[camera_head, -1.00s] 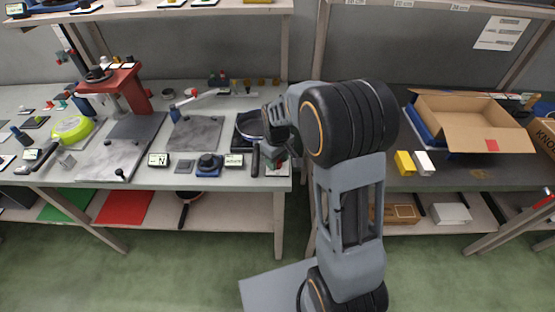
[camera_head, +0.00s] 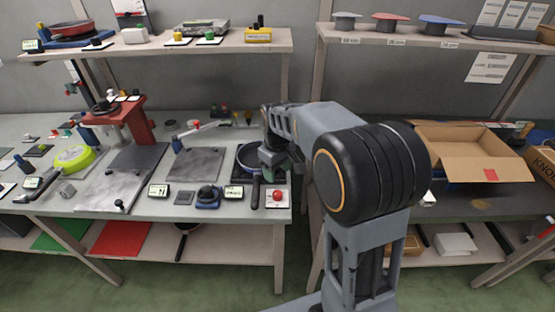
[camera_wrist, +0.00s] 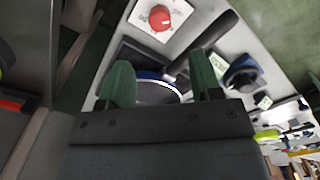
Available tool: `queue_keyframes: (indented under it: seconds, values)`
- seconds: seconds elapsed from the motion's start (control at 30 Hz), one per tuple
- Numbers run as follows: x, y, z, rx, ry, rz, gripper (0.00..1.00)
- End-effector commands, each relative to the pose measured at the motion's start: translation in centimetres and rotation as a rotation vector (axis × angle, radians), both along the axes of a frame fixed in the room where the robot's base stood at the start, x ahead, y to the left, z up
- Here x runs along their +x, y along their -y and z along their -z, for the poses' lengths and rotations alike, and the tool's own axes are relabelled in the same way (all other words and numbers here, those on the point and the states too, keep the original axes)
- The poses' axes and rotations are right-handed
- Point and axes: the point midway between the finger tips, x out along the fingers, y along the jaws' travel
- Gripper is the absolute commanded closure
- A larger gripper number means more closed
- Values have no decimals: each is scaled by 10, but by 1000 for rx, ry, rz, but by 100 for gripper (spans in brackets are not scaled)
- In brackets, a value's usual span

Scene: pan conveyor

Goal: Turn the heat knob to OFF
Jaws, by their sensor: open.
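A red round knob (camera_head: 277,195) sits on a white plate at the right front corner of the left bench. In the wrist view the red knob (camera_wrist: 160,18) shows a pale mark on its face and small lettering around it, too small to read. My gripper (camera_head: 268,158) is above the bench, behind the knob and over the right part of a dark pan (camera_head: 243,157). In the wrist view my gripper (camera_wrist: 160,62) has its two green fingers apart, with nothing held between them. The knob lies beyond the fingertips, apart from them.
The pan's black handle (camera_head: 255,192) points to the front, just left of the knob's plate. A blue-based device with a dark knob (camera_head: 207,196) and small displays stand further left. An upper shelf (camera_head: 160,47) runs above the bench. An open carton (camera_head: 470,150) is on the right bench.

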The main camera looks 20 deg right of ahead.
Motion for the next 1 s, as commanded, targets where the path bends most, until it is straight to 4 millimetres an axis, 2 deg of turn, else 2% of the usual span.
queue_keyframes:
  seconds: [0.1,0.3,0.87,1.0]
  values:
    - [0,0,-18,0,1,0,41]
    - [0,0,-34,0,0,0,41]
    - [0,0,-38,0,-1,0,41]
    - [2,0,-37,0,16,56,41]
